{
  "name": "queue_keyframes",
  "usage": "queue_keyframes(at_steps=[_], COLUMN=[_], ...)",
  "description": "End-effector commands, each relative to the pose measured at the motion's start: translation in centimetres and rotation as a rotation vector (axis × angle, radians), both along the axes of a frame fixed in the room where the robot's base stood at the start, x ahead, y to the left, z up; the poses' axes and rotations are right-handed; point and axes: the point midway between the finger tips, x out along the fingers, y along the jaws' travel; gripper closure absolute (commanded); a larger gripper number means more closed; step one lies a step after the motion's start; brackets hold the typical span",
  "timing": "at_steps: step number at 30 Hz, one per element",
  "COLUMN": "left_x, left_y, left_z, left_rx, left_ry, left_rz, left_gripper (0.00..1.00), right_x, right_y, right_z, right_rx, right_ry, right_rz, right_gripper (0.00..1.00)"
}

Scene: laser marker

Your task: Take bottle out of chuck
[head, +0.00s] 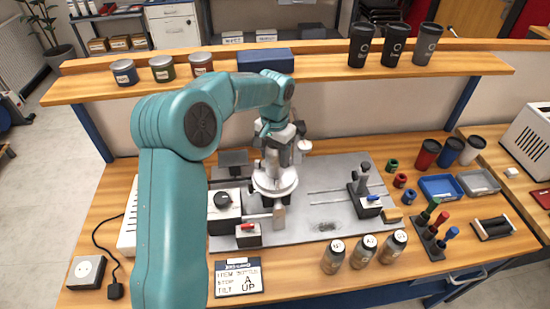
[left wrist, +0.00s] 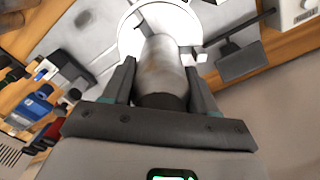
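The bottle (left wrist: 161,68) is a grey metallic cylinder with a dark end, seen in the left wrist view between my fingers. Its far end meets the round white chuck (left wrist: 185,22), which also shows in the head view (head: 275,183) on the grey machine plate. My left gripper (left wrist: 162,82) has one finger on each side of the bottle, with no clear gap, so it looks shut on it. In the head view, my left gripper (head: 281,135) is above the chuck and largely hides the bottle. My right gripper is not in view.
Several capped bottles (head: 364,251) stand at the table's front. A sign (head: 238,277) lies left of them. A post with a blue-handled clamp (head: 366,195) stands right of the chuck. A wooden shelf (head: 320,76) with tins and black cups runs behind. Trays and tools crowd the right side.

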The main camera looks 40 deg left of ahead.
Motion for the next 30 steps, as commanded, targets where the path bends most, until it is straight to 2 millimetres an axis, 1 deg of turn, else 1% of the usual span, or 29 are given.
queue_keyframes(at_steps=[8,11,14,17,20,25,30], left_x=[0.0,0.0,0.1,0.1,0.1,0.1,0.1], left_y=[0.0,0.0,0.0,0.0,0.0,0.0,0.0], left_z=[0.0,0.4,1.3,2.9,5.0,9.2,13.4], left_rx=[-0.001,0.000,0.000,0.001,0.002,0.001,0.001], left_ry=[0.000,-0.001,-0.002,-0.005,-0.006,-0.006,-0.005], left_rz=[0.000,-0.001,-0.001,0.000,0.000,-0.001,0.000], left_gripper=[0.77,0.77,0.77,0.77,0.77,0.77,0.77], right_x=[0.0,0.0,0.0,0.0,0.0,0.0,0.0], right_y=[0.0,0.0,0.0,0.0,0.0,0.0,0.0], right_z=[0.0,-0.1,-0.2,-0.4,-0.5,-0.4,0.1], right_rx=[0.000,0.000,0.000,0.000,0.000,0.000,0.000], right_ry=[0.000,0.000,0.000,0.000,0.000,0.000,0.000], right_rz=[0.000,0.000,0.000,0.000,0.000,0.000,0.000], right_gripper=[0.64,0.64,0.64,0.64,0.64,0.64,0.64])
